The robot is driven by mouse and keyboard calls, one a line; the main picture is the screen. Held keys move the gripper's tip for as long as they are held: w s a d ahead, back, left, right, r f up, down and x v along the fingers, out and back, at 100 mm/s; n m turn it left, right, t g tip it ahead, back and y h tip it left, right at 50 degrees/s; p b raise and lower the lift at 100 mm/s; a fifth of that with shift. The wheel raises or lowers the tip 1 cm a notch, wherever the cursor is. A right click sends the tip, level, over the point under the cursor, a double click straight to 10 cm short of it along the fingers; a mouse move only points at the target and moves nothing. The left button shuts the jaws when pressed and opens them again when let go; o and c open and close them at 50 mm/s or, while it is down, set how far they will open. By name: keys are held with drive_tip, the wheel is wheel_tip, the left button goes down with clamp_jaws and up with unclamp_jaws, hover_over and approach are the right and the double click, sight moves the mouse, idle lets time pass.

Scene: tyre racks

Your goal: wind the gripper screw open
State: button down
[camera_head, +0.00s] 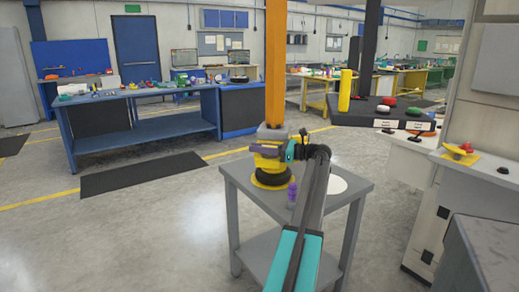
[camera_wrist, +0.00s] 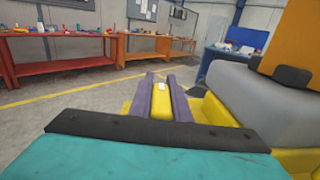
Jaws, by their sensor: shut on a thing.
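An upright orange column (camera_head: 276,65) meets a grey part (camera_head: 271,133) over a yellow body (camera_head: 266,161) on a small grey table. In the wrist view the grey part (camera_wrist: 238,92) and yellow body fill the right side. My gripper (camera_head: 285,152) is beside the yellow body at its right. In the wrist view my gripper (camera_wrist: 160,80) has its two purple-grey fingers either side of a yellow bar (camera_wrist: 163,106) with a pale patch on top. The bar may be part of the gripper screw; its thread is not visible. My gripper is shut on the bar.
The grey table (camera_head: 232,175) also bears a small purple object (camera_head: 292,192) and a white disc (camera_head: 340,184). A dark shelf (camera_head: 360,119) with a yellow cylinder (camera_head: 346,90) stands behind right. A blue workbench (camera_head: 140,100) is at the left.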

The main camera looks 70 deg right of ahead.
drive_tip(key=shift+r, duration=0.1)
drive_tip(key=c, duration=1.7)
unclamp_jaws()
drive_tip(key=shift+o, duration=0.2)
drive_tip(key=s+d, duration=0.2)
drive_tip(key=s, duration=1.1)
drive_tip(key=shift+s, duration=0.3)
